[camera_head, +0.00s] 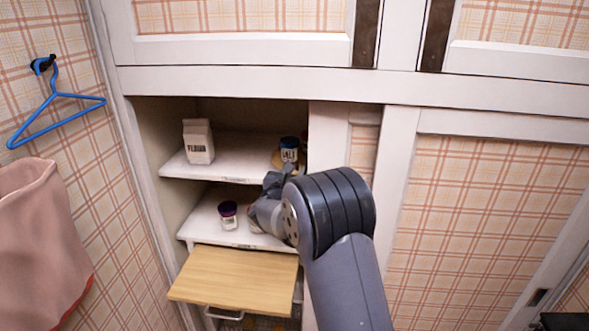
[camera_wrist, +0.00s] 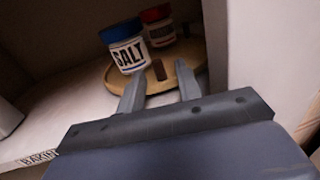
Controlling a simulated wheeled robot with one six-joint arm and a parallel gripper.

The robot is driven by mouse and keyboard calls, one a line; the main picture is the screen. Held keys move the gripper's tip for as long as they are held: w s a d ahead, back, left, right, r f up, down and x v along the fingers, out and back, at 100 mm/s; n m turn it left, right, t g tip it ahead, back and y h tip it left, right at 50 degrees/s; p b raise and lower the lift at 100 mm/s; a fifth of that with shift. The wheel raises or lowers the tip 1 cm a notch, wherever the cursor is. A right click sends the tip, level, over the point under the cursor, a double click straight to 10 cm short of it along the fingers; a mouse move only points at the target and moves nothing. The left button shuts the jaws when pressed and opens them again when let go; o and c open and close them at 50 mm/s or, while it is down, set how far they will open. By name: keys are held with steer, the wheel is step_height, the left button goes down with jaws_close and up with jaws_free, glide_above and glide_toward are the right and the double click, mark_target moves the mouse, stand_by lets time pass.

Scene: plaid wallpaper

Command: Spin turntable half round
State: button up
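The turntable is a round wooden disc with a raised rim (camera_wrist: 112,79), on the upper shelf at the right of the cabinet; only a bit of it (camera_head: 277,160) shows in the head view. It carries a salt jar with a blue lid (camera_wrist: 126,52) and a red-lidded jar (camera_wrist: 157,27) behind it. A short brown peg (camera_wrist: 158,70) stands near its front edge. My gripper (camera_wrist: 161,82) is open, its fingertips at the front rim. In the wrist view the peg appears between the fingertips, with a gap on each side. I cannot tell the exact depth.
A white cabinet post (camera_wrist: 255,50) stands close on the right. A flour carton (camera_head: 198,142) is on the upper shelf's left side. Below are a purple-lidded jar (camera_head: 228,214) on the lower shelf and a pulled-out wooden board (camera_head: 232,278). The upper shelf's middle is clear.

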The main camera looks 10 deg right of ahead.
steer(key=shift+c, duration=0.4)
jaws_close()
